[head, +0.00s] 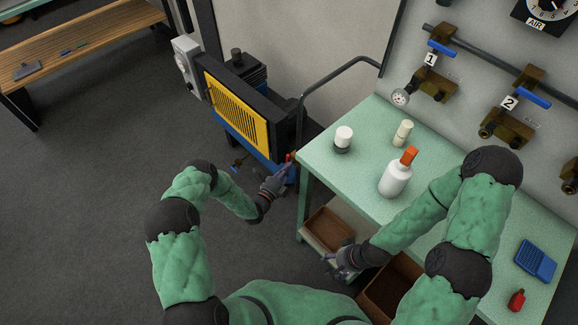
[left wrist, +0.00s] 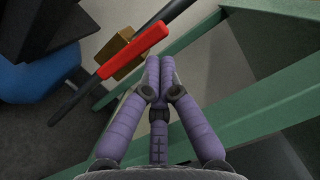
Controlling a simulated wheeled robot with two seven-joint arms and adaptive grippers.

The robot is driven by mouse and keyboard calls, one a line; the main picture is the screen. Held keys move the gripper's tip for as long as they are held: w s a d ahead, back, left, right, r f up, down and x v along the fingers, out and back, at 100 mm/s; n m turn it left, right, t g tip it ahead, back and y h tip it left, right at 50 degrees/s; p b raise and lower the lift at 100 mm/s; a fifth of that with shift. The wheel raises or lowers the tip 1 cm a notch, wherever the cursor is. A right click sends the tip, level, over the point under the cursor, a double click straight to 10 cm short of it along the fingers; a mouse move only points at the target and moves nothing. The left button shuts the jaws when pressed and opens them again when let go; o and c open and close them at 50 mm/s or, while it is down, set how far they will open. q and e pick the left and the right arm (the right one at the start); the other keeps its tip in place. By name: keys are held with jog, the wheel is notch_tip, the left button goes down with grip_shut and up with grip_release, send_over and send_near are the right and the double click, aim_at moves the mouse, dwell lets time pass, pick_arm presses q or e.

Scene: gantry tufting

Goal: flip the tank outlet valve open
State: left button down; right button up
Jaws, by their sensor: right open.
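The tank outlet valve has a red lever (left wrist: 135,50) on a brass body (left wrist: 112,52), beside the blue tank (left wrist: 38,70). In the left wrist view the lever slants from lower left to upper right. In the head view only a small red piece of the lever (head: 289,157) shows at the compressor's lower right. My left gripper (left wrist: 159,62) has its purple fingers together, with their tips just below the lever's upper part; I cannot tell whether they touch it. It also shows in the head view (head: 283,174). My right gripper (head: 331,258) is open, low by the bench front.
The green bench (head: 320,160) stands right of the valve, its frame (left wrist: 270,85) close to my left gripper. A black bent handrail (head: 335,75) rises behind. A yellow-grilled compressor (head: 237,110) is at the left. Brown bins (head: 328,229) sit under the bench.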

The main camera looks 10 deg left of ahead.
pick_arm(q)
jog(key=v, duration=1)
jog(key=shift+s+a, duration=0.15)
jog(key=shift+s, duration=0.2)
jog(key=s+d+m+g+h, duration=0.8)
jog(key=s+d+m+g, duration=0.3)
jog(key=d+m, duration=0.25)
jog(key=s+f+m+g+y, duration=0.35)
jog(key=s+m+g, duration=0.65)
jog(key=s+m, duration=0.4)
jog(key=s+a+m+y, duration=0.3)
jog(key=a+m+y, duration=0.4)
jog(key=m, duration=0.4)
jog(key=w+m+t, duration=0.1)
jog(key=m, duration=0.1)
jog(key=w+r+m+t, duration=0.1)
jog(key=w+m, duration=0.1)
jog(key=w+r+m+t, duration=0.1)
jog(key=w+m+t, duration=0.1)
jog(key=shift+d+r+y, duration=0.1)
jog(key=shift+d+y, duration=0.1)
jog(key=shift+y, duration=0.05)
